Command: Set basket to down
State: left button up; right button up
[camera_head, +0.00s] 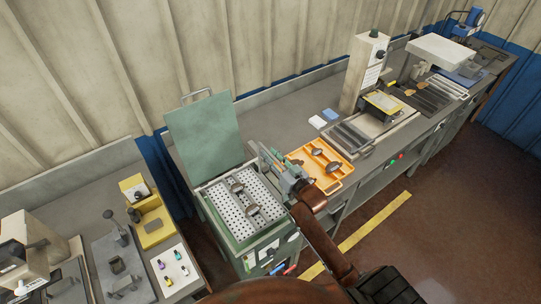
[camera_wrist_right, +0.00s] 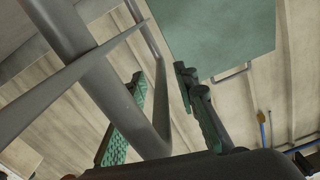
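The basket (camera_head: 222,208) is a white perforated tray at the top of the green washer (camera_head: 228,240), under its raised green lid (camera_head: 203,131). Dark metal parts (camera_head: 237,186) lie on it. My right gripper (camera_head: 268,158) is at the washer's right rear corner, beside the basket, and the arm partly hides that side. In the right wrist view my right gripper (camera_wrist_right: 165,110) has its green-padded fingers apart. A thick grey bar (camera_wrist_right: 95,70) runs diagonally between or just in front of them; contact cannot be told. My left gripper is not in view.
An orange tray (camera_head: 337,176) with dark parts stands right of the washer, close to my right arm. A grey bench (camera_head: 300,105) runs behind it. A left bench holds a yellow device (camera_head: 150,225) and small colored bottles (camera_head: 178,256). Floor on the right is clear.

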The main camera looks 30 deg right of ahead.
jog(key=shift+c, duration=0.3)
grip_shut()
jog(key=shift+a, duration=0.15)
